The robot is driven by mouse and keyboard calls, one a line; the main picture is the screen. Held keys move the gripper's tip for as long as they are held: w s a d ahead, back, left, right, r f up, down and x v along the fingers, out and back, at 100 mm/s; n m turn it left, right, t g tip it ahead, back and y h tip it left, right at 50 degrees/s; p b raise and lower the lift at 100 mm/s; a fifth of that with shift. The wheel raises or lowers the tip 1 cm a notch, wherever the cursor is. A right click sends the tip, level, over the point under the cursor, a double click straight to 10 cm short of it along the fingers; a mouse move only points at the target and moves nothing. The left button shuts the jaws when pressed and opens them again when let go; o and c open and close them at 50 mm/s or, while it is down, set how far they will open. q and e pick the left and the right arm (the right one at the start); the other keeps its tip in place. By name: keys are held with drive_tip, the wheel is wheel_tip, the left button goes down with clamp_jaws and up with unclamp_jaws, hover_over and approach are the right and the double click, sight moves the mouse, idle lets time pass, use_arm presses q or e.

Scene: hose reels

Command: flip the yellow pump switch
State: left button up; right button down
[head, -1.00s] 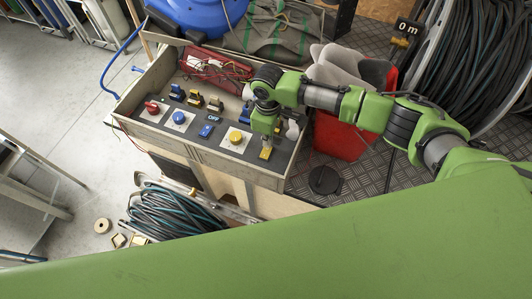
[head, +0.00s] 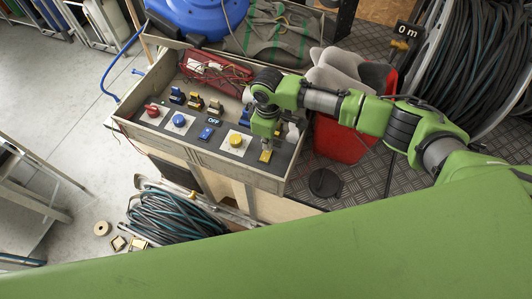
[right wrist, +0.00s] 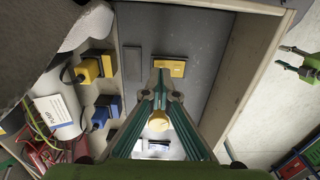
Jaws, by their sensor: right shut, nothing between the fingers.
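The control box (head: 233,160) has a dark panel with several switches and buttons. A yellow switch (head: 265,156) sits at the panel's right end; in the right wrist view it is a yellow block (right wrist: 170,68) on a dark base. My right gripper (head: 266,143) points down just behind it. In the right wrist view its fingertips (right wrist: 160,92) are together and empty, close to the yellow switch; I cannot tell whether they touch it. A round yellow button (right wrist: 158,121) shows between the fingers, also in the head view (head: 235,139). My left gripper is not identifiable.
Blue (head: 179,120) and red (head: 151,109) controls sit further left on the panel. Yellow and blue plugs (right wrist: 98,66) and wires lie beside it. A red bin (head: 342,138) stands right of the box. An unclear green forked thing (right wrist: 300,65) shows at the right wrist view's edge.

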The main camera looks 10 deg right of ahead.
drive_tip(key=shift+f+b, duration=0.55)
drive_tip(key=shift+f, duration=0.5)
idle(0.8)
drive_tip(key=shift+r, duration=0.1)
wheel_tip(320, 180, up, 7)
drive_tip(key=p, duration=0.7)
drive_tip(key=shift+p, duration=0.35)
drive_tip(key=shift+a, duration=0.1)
